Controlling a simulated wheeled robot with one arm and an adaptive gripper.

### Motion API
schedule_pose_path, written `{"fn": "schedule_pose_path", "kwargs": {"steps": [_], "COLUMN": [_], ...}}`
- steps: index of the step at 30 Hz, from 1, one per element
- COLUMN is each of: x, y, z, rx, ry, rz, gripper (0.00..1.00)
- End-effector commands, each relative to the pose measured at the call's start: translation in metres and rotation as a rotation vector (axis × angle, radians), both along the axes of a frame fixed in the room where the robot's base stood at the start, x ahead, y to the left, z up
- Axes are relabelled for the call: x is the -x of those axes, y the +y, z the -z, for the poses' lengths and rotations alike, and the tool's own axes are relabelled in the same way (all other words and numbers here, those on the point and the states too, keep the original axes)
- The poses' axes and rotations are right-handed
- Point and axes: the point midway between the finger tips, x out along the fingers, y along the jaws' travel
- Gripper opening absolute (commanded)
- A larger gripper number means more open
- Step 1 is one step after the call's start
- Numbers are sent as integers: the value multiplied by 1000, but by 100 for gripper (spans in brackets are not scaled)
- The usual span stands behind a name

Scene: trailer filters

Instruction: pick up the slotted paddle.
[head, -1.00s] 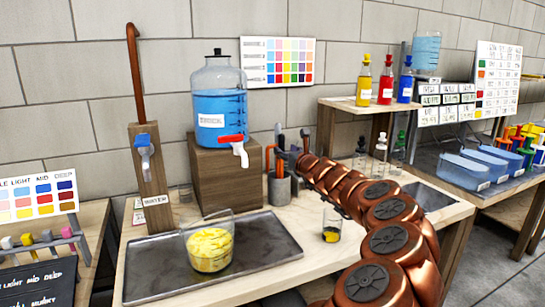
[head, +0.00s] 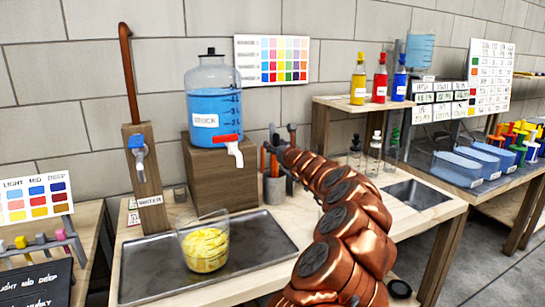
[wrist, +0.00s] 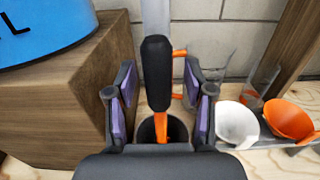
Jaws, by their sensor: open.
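A grey tool holder (head: 277,188) stands on the wooden bench right of the blue jug's block, with orange and dark tools upright in it. In the wrist view, a tool with a black upper part (wrist: 157,72) and an orange lower part stands in the dark holder opening (wrist: 147,130). A grey strip rises behind it. I cannot make out slots, so I cannot tell whether this is the slotted paddle. My gripper (wrist: 160,88) is open, its two purple-padded fingers on either side of the black part, with gaps. In the head view my arm hides part of the holder.
The blue jug (head: 214,104) on its wooden block (head: 222,175) is close left of the holder. A glass of yellow pieces (head: 205,248) stands on the metal tray (head: 140,280). White (wrist: 236,122) and orange (wrist: 290,117) cups are right of my gripper.

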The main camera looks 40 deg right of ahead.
Motion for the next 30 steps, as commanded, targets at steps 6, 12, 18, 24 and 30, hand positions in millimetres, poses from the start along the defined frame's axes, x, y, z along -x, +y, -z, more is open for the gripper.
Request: {"fn": "schedule_pose_path", "kwargs": {"steps": [6,12,18,24,30], "x": [-16,-24,-26,-26,-25], "y": [-5,-7,-7,-7,-7], "z": [0,2,1,1,1], "rx": [2,-2,-1,-1,-1], "ry": [4,3,1,1,1], "rz": [1,-2,-2,-2,-2], "gripper": [53,53,53,42,22]}}
